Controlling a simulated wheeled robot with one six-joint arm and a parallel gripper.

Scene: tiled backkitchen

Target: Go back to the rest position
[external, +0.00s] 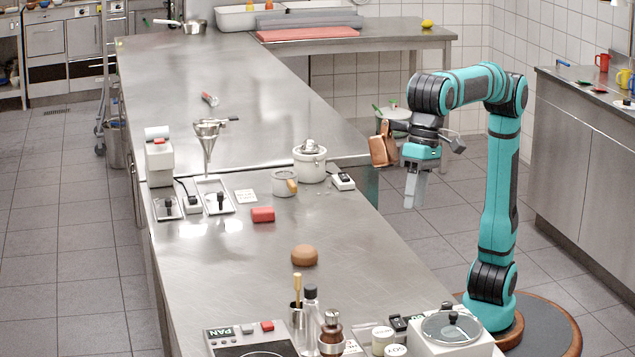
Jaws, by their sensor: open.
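My gripper (414,190) hangs at the end of my teal arm, its grey fingers pointing down. It is open, and I see nothing held in it. It is in the air, just beyond the right edge of the long steel counter (330,225) in this view. My arm rises from a round base at the lower right, arches over to the left and bends down at the wrist. A copper-brown object (382,147) shows just left of the wrist; I cannot tell what it rests on or whether it touches my arm.
On the counter stand a white pot (309,162), a red block (262,214), a brown round object (304,254) and a metal funnel (208,138). Jars, a bottle and a scale-like device (451,330) crowd the near end. Another counter (590,150) stands at right, with floor between.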

